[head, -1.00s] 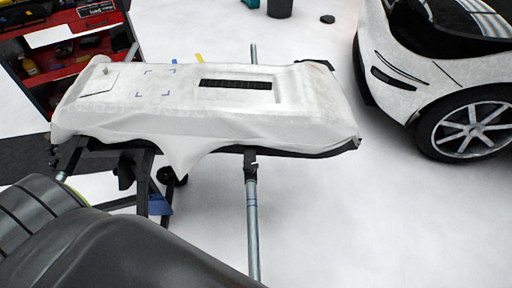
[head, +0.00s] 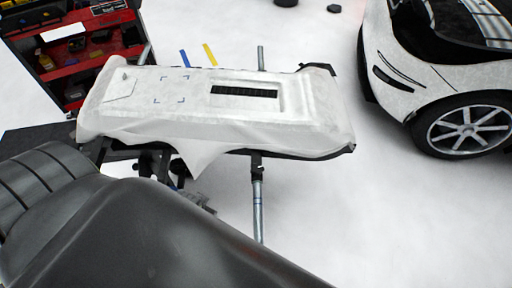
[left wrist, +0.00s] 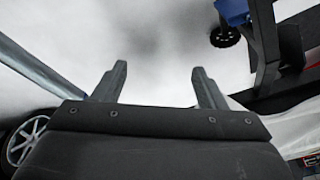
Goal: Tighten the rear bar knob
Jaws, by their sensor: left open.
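A grey metal bar runs under the white-wrapped panel (head: 200,116). Its near end (head: 258,212) and far end (head: 261,58) show in the head view. A small dark clamp (head: 257,163) sits on the near part. In the left wrist view, a round, toothed black knob (left wrist: 224,37) is at the upper right, beside a blue part (left wrist: 236,10); I cannot tell if it is the rear bar knob. My left gripper (left wrist: 158,78) is open and empty, its fingers apart from the knob. Only my left arm shows in the head view. My right gripper is out of view.
A white car (head: 440,85) stands at the right. A red tool cart (head: 85,65) is at the back left. Dark stand legs (left wrist: 265,45) are close to my left gripper's right side. The floor between panel and car is clear.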

